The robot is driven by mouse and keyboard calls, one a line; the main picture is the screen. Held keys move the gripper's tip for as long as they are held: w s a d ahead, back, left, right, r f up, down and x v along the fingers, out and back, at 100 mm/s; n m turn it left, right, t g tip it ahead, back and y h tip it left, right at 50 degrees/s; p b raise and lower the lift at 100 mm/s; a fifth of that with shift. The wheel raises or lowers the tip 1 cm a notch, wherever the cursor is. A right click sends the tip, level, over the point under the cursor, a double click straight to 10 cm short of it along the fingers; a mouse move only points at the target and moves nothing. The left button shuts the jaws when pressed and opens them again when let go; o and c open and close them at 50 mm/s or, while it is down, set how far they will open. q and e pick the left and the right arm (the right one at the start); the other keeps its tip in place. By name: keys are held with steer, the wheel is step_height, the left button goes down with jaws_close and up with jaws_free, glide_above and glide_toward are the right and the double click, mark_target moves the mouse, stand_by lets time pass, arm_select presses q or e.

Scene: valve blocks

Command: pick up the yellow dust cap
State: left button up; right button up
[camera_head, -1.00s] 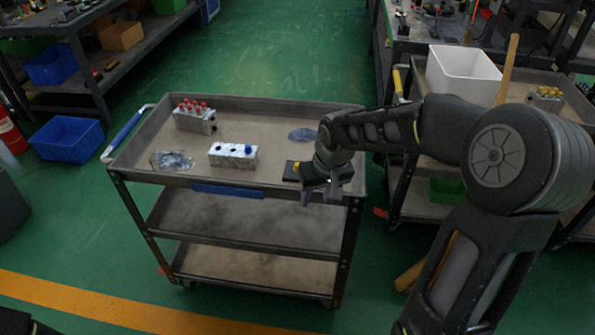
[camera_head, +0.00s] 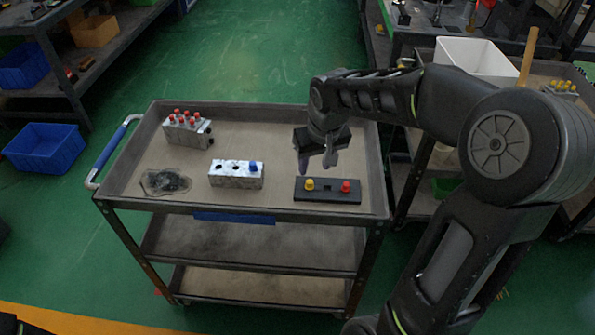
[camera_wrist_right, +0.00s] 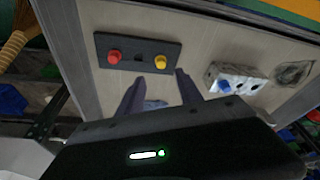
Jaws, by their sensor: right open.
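The yellow dust cap (camera_head: 309,184) stands on the left part of a black tray (camera_head: 328,198), beside a red cap (camera_head: 346,186). In the right wrist view the yellow cap (camera_wrist_right: 160,62) is ahead of the fingertips, toward the right finger. My right gripper (camera_head: 317,163) is above the cart top, behind the black tray in the head view. It is open and empty, with a gap between its fingers (camera_wrist_right: 157,82) in the wrist view. It does not appear to touch the cap. My left gripper is not in view.
A silver valve block (camera_head: 236,175) with a blue cap (camera_head: 253,168) sits left of the tray. Another block (camera_head: 187,130) with several red caps stands at the back left. A clear bag (camera_head: 165,182) lies at the front left. The cart (camera_head: 280,215) has raised rims.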

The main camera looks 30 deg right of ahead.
mark_target(310, 181)
steer(key=shift+x, duration=1.2)
steer(key=shift+x, duration=2.55)
steer(key=shift+a, duration=0.15)
jaws_close()
